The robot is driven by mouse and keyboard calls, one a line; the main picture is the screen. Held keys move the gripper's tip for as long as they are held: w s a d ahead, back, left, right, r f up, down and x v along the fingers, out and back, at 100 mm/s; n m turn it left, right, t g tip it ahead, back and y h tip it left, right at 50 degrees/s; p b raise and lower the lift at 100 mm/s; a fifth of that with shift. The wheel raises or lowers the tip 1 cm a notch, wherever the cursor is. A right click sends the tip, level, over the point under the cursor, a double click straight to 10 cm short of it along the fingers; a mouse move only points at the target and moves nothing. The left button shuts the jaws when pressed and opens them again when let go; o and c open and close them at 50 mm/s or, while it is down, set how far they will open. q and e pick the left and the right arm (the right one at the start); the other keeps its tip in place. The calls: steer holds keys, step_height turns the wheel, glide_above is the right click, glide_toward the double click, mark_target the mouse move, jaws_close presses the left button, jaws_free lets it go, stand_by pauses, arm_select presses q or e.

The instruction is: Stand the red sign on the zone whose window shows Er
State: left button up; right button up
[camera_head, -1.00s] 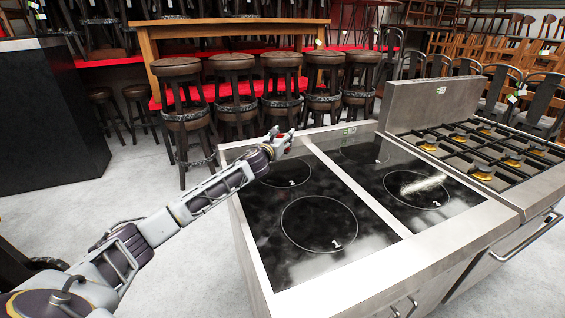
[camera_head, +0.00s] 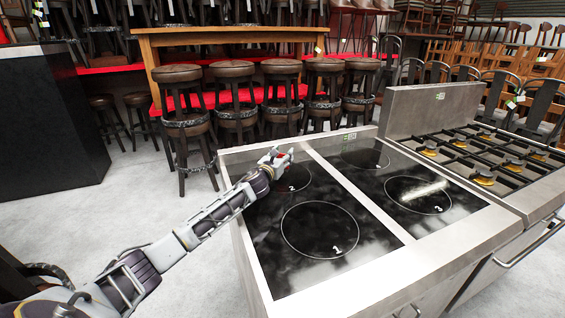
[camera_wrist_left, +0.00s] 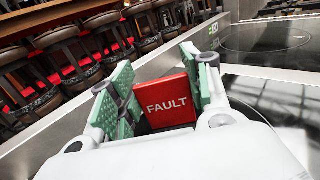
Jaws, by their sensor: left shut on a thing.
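My left gripper (camera_head: 278,157) is shut on the red sign, which shows as a small red patch in the head view. In the left wrist view the red sign (camera_wrist_left: 168,104) reads "FAULT" and sits between the green finger pads (camera_wrist_left: 160,95). The gripper is over the rear-left part of the black hob, by zone 2 (camera_head: 296,186) and partly covering it. Zone 1 (camera_head: 318,228) is at front left, zone 3 (camera_head: 415,200) at front right, and another zone (camera_head: 366,159) at rear right. I cannot read "Er" in any window. My right gripper is not in view.
A steel rim (camera_head: 350,280) surrounds the hob. A gas range (camera_head: 480,160) with a raised steel back panel (camera_head: 430,112) adjoins on the right. Bar stools (camera_head: 230,95) and a wooden table (camera_head: 230,35) stand behind. A dark counter (camera_head: 45,120) is at left, with bare floor between.

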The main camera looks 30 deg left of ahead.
arm_select(q)
steer(key=shift+f, duration=1.3)
steer(key=o, duration=1.1)
steer(key=shift+f, duration=0.1)
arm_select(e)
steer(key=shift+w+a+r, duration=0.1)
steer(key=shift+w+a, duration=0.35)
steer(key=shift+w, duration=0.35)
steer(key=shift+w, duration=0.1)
